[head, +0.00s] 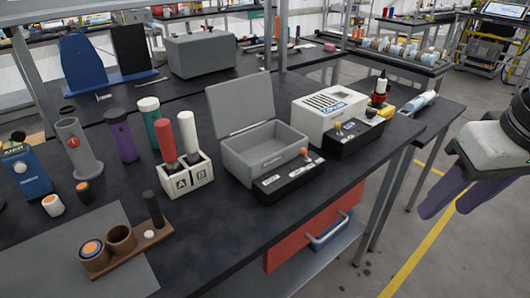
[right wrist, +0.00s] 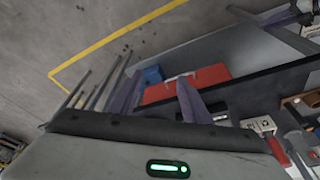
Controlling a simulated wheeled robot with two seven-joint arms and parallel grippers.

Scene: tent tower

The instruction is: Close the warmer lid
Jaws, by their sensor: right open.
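The warmer is a grey box (head: 262,155) on the dark table, with a black control panel (head: 290,178) and an orange-tipped knob at its front. Its lid (head: 241,104) is open, standing up and leaning back from the rear edge, and the inside looks empty. My right gripper (head: 458,197) is open and empty, out over the floor to the right of the table, well apart from the warmer. Its two purple fingers also show spread apart in the right wrist view (right wrist: 158,100). I cannot make out the warmer there. My left gripper is not in view.
A white device (head: 325,107) with a black panel stands right of the warmer. A white A/B holder (head: 186,176) with red and white handles stands to its left. A red drawer (head: 310,228) hangs below the table's front edge. Floor right of the table is clear.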

